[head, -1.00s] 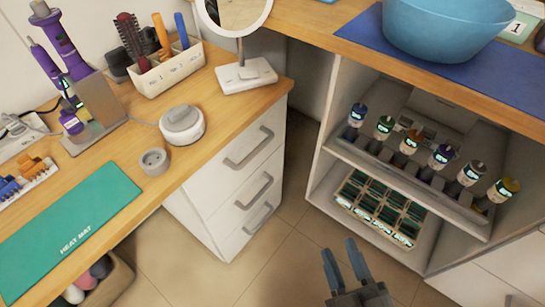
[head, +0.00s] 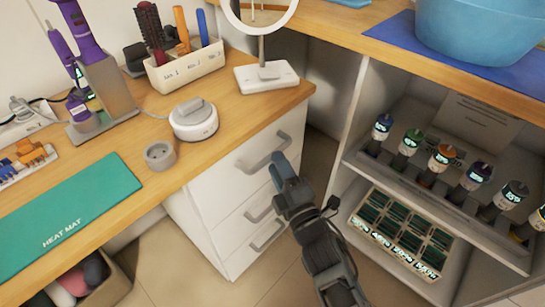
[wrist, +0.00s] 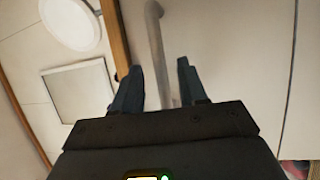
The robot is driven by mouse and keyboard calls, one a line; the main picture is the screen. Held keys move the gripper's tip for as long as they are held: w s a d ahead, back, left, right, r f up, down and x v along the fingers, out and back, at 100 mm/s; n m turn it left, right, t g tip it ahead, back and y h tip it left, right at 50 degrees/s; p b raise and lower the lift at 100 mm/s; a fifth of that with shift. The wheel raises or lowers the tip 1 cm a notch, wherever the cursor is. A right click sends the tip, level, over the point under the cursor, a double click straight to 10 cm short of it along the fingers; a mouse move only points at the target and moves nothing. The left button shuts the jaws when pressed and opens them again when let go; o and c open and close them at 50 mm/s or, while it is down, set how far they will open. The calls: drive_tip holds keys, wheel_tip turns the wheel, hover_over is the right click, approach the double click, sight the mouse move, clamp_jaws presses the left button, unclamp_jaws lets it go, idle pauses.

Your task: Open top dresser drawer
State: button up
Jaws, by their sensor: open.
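The white dresser has a stack of drawers with grey bar handles under the wooden counter. The top drawer (head: 238,172) looks closed, and its handle (head: 264,152) is the highest one. My gripper (head: 283,168) is in front of the top drawer, close to the handle's right part in the head view. In the wrist view my gripper (wrist: 158,82) is open, with its two blue-grey fingers apart. The grey handle (wrist: 156,35) runs into the space between the fingers there. I cannot tell whether the fingers touch it.
Two lower handles (head: 267,236) sit below. The counter (head: 150,150) holds a mirror (head: 262,70), a round white device (head: 194,118), a grey cup (head: 159,155) and a green heat mat (head: 65,218). An open shelf with bottles (head: 440,158) stands at right. Floor between is clear.

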drive_tip(key=shift+b+x, duration=0.3)
drive_tip(key=shift+x, duration=1.6)
drive_tip(key=shift+c, duration=0.3)
clamp_jaws()
